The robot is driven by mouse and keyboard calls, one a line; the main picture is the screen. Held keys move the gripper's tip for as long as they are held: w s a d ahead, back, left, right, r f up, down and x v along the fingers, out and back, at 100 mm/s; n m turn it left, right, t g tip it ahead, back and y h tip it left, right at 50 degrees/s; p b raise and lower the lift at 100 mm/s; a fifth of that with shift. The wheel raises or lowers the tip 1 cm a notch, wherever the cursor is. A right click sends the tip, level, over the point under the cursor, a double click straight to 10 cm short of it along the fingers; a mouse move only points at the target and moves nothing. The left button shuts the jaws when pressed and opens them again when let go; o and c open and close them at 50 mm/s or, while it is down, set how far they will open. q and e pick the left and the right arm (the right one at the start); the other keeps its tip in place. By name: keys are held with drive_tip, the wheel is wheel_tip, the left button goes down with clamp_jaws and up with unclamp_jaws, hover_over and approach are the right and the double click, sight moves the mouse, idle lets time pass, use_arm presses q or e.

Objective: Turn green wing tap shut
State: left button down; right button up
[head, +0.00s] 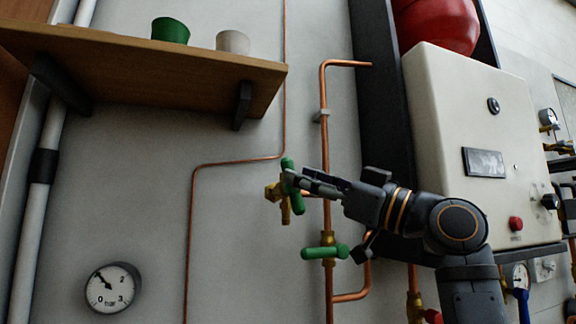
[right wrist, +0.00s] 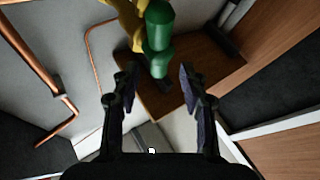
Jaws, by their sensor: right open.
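A green wing tap (head: 290,186) on a brass body sits on the copper pipework in the middle of the head view, its handle close to upright. A second green wing tap (head: 322,252) sits lower on the vertical pipe, its handle lying level. My right gripper (head: 312,186) is at the upper tap, coming from the right. In the right wrist view my right gripper (right wrist: 159,82) is open, and the upper tap's green handle (right wrist: 158,28) reaches down to the gap between the fingertips. I cannot tell whether they touch. My left gripper is not in view.
A wooden shelf (head: 190,65) with a green cup (head: 170,30) and a white cup (head: 233,41) juts out above left. A white boiler box (head: 475,140) stands right. A round gauge (head: 113,287) is low on the left wall. Copper pipe (head: 326,130) runs behind my gripper.

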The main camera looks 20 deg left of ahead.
drive_tip(key=p+x, duration=0.1)
drive_tip(key=x, duration=0.3)
drive_tip(key=shift+w+a, duration=0.15)
clamp_jaws()
